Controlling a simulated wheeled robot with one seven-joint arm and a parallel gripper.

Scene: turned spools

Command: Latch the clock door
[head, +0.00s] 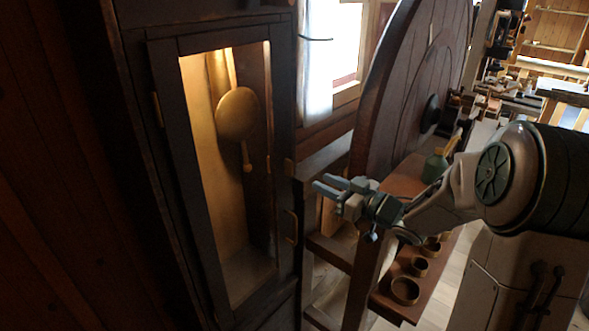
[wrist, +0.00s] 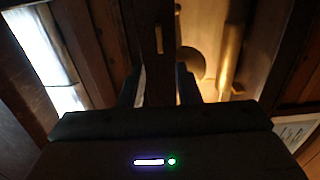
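The tall dark clock case stands at left in the head view. Its glazed door (head: 172,130) looks closed or nearly so; I cannot tell whether it is flush. Hinges show on its left side. A small brass latch piece (head: 289,167) is at the case's right edge, with a brass handle (head: 291,226) below it. My gripper (head: 322,187) is just right of the latch piece, fingers pointing left, open and empty. In the wrist view, the open fingers (wrist: 158,88) have a dark wooden upright behind their gap. A narrow brass piece (wrist: 159,40) is on that upright.
A brass pendulum (head: 237,114) hangs behind the door, lit from inside. A large wooden wheel (head: 400,85) stands behind my gripper. A bright window (head: 332,50) is behind.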

